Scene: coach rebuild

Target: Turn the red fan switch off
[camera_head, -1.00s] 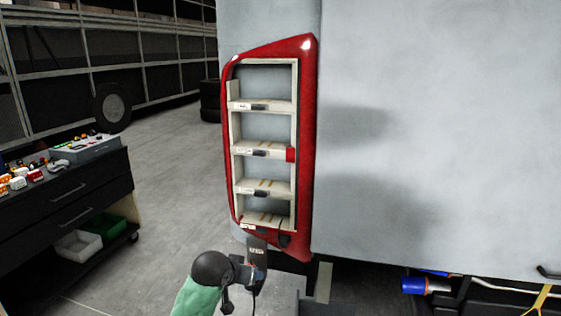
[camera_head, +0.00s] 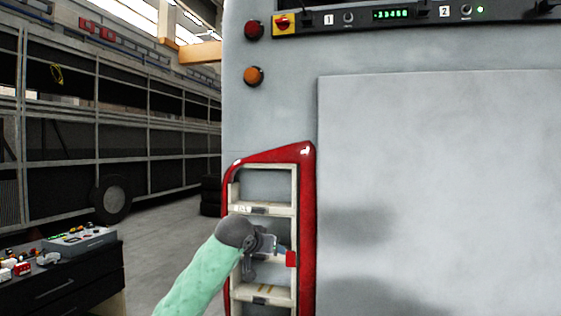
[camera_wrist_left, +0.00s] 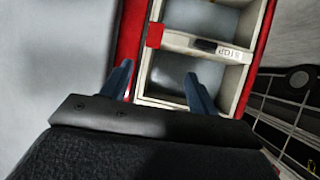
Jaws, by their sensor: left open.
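A red rotary knob on a yellow plate (camera_head: 284,24) sits at the left end of a dark control panel at the top of the head view. It is the only red switch I see; its exact setting is too small to tell. My left gripper (camera_head: 274,245) is well below it, in front of the red-framed shelf niche. In the left wrist view my gripper (camera_wrist_left: 158,82) is open and empty, with its two blue-grey fingers apart and the niche beyond them. My right gripper is not in view.
The control panel (camera_head: 345,18) carries numbered knobs, a green display and a green light. Red (camera_head: 254,30) and orange (camera_head: 254,76) round lamps are on the grey wall. A dark tool cabinet (camera_head: 60,285) stands left.

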